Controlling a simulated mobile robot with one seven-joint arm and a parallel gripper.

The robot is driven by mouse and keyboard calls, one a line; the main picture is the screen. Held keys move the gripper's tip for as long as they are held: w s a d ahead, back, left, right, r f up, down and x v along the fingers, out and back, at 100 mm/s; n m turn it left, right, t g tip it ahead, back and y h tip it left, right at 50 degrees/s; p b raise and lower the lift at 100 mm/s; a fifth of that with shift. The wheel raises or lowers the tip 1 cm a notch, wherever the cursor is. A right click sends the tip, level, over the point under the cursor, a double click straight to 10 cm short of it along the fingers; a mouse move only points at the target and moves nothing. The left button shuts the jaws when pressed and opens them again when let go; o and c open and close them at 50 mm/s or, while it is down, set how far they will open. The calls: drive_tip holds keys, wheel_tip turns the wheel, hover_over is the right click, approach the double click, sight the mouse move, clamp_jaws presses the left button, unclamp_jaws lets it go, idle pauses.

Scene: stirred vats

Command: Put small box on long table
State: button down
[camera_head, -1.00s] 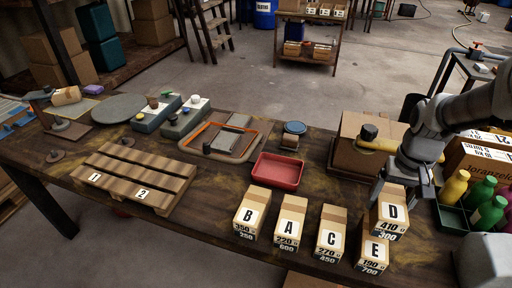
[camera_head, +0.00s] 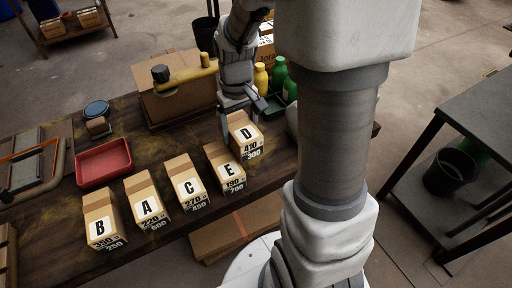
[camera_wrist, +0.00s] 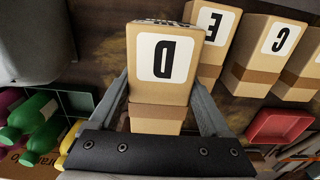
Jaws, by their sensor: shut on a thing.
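My gripper (camera_head: 239,114) is shut on the small cardboard box marked D (camera_head: 246,136), at the right end of a row of boxes on the dark wooden table (camera_head: 170,141). In the wrist view, box D (camera_wrist: 163,58) sits between the two fingers of my gripper (camera_wrist: 161,100), its white label facing the camera. I cannot tell whether its base touches the table. Boxes E (camera_head: 225,168), C (camera_head: 187,184), A (camera_head: 147,202) and B (camera_head: 102,220) stand beside it. I cannot tell which table is the long one.
Green and yellow bottles (camera_head: 277,73) stand beyond my gripper. A dark grey table (camera_head: 470,125) with a black bucket (camera_head: 449,172) beneath is at the right, its visible top clear.

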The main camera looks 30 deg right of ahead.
drive_tip(key=d+f, duration=0.1)
drive_tip(key=s+d+f, duration=0.1)
drive_tip(key=s+d+f+b, duration=0.1)
drive_tip(key=d, duration=0.1)
drive_tip(key=shift+d, duration=0.1)
wheel_tip(320, 180, down, 4)
drive_tip(key=shift+b, duration=0.85)
drive_tip(key=shift+r, duration=0.1)
unclamp_jaws()
